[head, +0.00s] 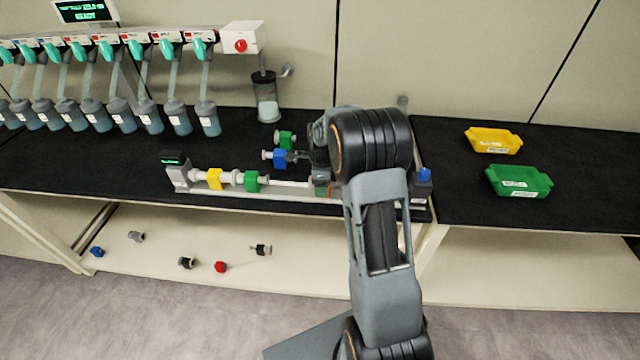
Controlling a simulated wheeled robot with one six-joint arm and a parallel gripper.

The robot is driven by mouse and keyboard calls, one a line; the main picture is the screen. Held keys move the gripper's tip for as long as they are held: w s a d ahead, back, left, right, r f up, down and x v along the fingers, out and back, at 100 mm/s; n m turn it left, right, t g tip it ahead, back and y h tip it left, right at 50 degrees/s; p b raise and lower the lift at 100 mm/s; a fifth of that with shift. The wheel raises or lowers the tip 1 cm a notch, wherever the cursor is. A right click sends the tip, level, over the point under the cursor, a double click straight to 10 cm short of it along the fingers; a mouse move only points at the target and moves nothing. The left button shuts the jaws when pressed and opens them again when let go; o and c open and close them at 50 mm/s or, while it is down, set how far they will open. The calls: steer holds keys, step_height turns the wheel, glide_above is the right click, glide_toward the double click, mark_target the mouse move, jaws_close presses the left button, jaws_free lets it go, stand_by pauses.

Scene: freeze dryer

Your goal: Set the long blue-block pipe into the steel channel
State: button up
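A pipe with a blue block (280,158) is on or just above the black bench top, behind the steel channel (240,192). Its pale left end shows; its right part is hidden by my gripper. My gripper (299,156) is at the right side of the blue block, its dark fingers seeming to meet it. I cannot tell whether they are closed on it. The channel runs along the bench's front edge. Yellow-block (215,179) and green-block (251,181) pieces sit in its left part. My arm hides much of its right part.
Another green-block piece (286,139) lies just behind the blue-block pipe. A small display (172,158) stands at the channel's left end. Flasks (122,115) hang at back left. A yellow tray (493,140) and a green tray (519,181) are on the right. Several loose parts lie on the lower shelf.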

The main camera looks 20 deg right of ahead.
steer(key=c, duration=0.9)
steer(key=shift+s+d, duration=0.1)
steer(key=shift+d, duration=0.05)
steer(key=o, duration=1.1)
steer(key=shift+o, duration=0.2)
step_height(320, 180, up, 14)
steer(key=shift+f, duration=0.1)
stand_by(0.4)
